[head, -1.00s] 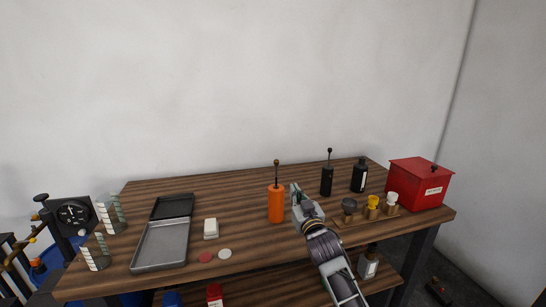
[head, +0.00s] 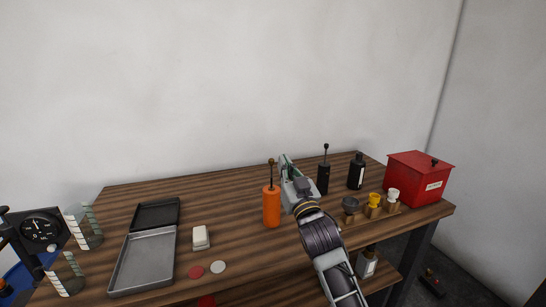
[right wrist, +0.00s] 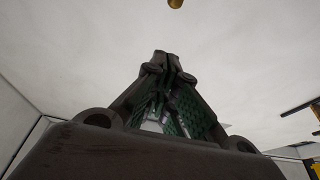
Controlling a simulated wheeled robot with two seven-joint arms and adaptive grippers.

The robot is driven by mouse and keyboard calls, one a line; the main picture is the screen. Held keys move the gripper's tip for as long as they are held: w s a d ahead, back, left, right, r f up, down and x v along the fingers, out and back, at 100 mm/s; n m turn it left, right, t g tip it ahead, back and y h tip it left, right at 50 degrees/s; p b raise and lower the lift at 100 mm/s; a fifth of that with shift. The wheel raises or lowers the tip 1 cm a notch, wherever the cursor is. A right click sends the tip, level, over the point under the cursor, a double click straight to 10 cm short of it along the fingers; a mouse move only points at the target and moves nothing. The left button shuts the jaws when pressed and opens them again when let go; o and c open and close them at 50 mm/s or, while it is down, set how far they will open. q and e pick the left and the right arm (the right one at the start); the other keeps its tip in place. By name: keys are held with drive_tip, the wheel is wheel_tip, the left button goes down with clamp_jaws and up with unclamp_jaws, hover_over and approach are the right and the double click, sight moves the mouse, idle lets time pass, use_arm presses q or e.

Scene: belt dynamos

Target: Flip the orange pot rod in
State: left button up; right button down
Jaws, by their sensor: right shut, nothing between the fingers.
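The orange pot (head: 271,207) stands upright on the table, right of its middle. Its dark rod with a round brown knob (head: 271,162) sticks straight up from the top. My right gripper (head: 284,160) is beside the rod, just to its right in the head view, pointing up and away. In the right wrist view its fingers (right wrist: 166,65) are closed together with nothing between them. A small brown round thing (right wrist: 175,3), perhaps the knob, shows at the top edge there. I cannot tell whether the gripper touches the rod. My left gripper is not in view.
A black pot with a rod (head: 323,178) and a black bottle (head: 357,171) stand behind right.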

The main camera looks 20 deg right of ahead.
drive_tip(key=shift+w, duration=0.1)
wheel_tip(320, 180, up, 3)
drive_tip(key=p, duration=0.1)
hover_over(271, 165)
drive_tip(key=s, duration=0.2)
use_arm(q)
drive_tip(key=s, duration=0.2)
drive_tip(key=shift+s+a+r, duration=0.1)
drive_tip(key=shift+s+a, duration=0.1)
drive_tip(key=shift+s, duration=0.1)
use_arm(e)
drive_tip(key=f, duration=0.3)
drive_tip(key=shift+w+d+f, duration=0.1)
drive_tip(key=shift+d+f, duration=0.15)
drive_tip(key=shift+f, duration=0.1)
idle(0.4)
